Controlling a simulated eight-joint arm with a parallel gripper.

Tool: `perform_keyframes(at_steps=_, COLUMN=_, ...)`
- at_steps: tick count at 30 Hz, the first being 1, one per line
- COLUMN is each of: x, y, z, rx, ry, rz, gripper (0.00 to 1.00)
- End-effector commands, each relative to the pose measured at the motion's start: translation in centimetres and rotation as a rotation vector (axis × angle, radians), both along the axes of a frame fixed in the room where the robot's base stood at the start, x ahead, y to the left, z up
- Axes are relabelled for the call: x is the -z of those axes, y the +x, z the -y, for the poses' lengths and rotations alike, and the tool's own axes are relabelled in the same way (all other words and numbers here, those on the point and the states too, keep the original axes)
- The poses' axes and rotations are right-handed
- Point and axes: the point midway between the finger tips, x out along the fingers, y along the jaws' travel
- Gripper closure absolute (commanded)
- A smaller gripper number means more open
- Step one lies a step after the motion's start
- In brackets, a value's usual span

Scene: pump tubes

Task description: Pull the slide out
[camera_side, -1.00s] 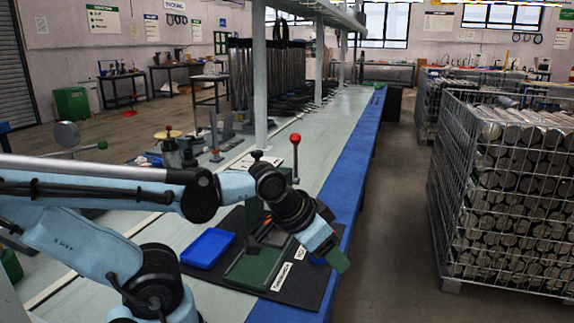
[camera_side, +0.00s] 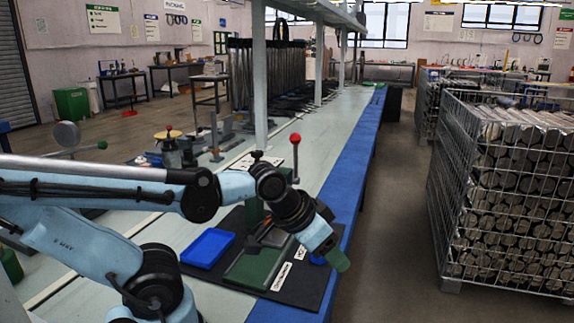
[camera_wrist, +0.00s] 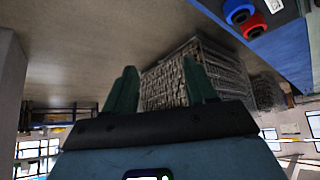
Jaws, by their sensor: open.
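A green fixture (camera_side: 250,268) sits on a black mat (camera_side: 306,300) with white labels on the bench. A lever with a red ball (camera_side: 295,138) stands upright behind my arm. I cannot tell which part is the slide; my forearm and wrist hide some of the fixture. My gripper (camera_side: 339,262) is to the right of the fixture, over the bench's front edge, and apart from it. In the wrist view my gripper (camera_wrist: 160,80) has its two green fingers spread with nothing between them. A blue round part (camera_wrist: 238,12) and a red one (camera_wrist: 252,30) show at top right.
A blue tray (camera_side: 207,247) lies on the bench left of the fixture. A wire cage of metal tubes (camera_side: 510,190) stands across the aisle on the right. The aisle floor (camera_side: 390,220) between is clear. A shelf post (camera_side: 259,85) rises from the bench.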

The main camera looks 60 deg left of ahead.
Motion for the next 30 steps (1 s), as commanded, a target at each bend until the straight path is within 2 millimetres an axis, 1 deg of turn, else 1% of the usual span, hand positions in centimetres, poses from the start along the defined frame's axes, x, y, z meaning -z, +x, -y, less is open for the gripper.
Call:
perform_keyframes(at_steps=11, x=0.0, y=0.0, z=0.0, rx=0.0, ry=0.0, rz=0.0, gripper=0.44)
perform_keyframes(at_steps=13, x=0.0, y=0.0, z=0.0, rx=0.0, ry=0.0, rz=0.0, gripper=0.45)
perform_keyframes(at_steps=17, x=-0.1, y=0.2, z=-1.2, rx=-0.019, ry=0.007, rz=-0.014, gripper=0.45)
perform_keyframes(at_steps=20, x=-0.4, y=0.4, z=-3.5, rx=-0.053, ry=0.019, rz=-0.045, gripper=0.45)
perform_keyframes(at_steps=23, x=-0.6, y=0.3, z=-6.9, rx=-0.091, ry=0.029, rz=-0.088, gripper=0.45)
perform_keyframes(at_steps=24, x=-0.7, y=0.2, z=-8.3, rx=-0.106, ry=0.031, rz=-0.107, gripper=0.45)
perform_keyframes(at_steps=26, x=-0.9, y=-0.1, z=-10.5, rx=-0.124, ry=0.032, rz=-0.133, gripper=0.45)
perform_keyframes(at_steps=30, x=-1.1, y=-1.4, z=-15.5, rx=-0.161, ry=0.02, rz=-0.182, gripper=0.45)
